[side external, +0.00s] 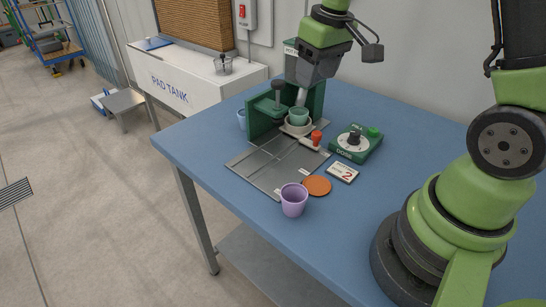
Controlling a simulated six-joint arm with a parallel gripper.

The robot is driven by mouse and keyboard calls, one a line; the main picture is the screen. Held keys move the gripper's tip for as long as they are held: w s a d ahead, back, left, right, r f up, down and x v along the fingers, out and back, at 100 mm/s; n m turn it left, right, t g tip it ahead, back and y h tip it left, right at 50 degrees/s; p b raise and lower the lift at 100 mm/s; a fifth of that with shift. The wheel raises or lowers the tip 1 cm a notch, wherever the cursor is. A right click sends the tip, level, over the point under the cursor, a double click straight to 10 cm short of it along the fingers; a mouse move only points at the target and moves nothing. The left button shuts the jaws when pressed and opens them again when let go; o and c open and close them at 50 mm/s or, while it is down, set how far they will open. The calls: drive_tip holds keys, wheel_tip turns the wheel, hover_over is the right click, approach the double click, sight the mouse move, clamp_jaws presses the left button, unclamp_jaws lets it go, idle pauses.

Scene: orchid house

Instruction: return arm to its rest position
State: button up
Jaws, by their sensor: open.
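My gripper (301,102) is at the back of the blue table, pointing down beside a green press-like stand (262,117). Its fingers are small here and partly merge with the stand behind them. Its tips are close above or at a green pot (299,115), which sits upright in a pale ring-shaped holder (298,128). I cannot tell whether the tips touch the pot. The jaws are open. My arm reaches over from the right side of the table.
A grey plate (268,169) lies under the stand, with a red-knobbed lever (316,138) at its right. A green dial box (356,143), white card (342,173), orange disc (317,186) and purple cup (294,200) stand nearby. A pale blue cup (241,119) is behind.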

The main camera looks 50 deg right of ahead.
drive_tip(key=s+a+r+m+t+y, duration=0.1)
drive_tip(key=s+a+r+t, duration=0.1)
drive_tip(key=s+a+r, duration=0.3)
drive_tip(key=s+a+r+m+t+y, duration=0.1)
drive_tip(key=s+a+r+t, duration=0.2)
drive_tip(key=s, duration=0.7)
wheel_tip(320, 180, up, 2)
drive_tip(key=a, duration=0.2)
drive_tip(key=shift+s+a+r+m, duration=0.15)
drive_tip(key=shift+s+a+m, duration=0.15)
drive_tip(key=shift+s+a, duration=0.1)
idle(0.5)
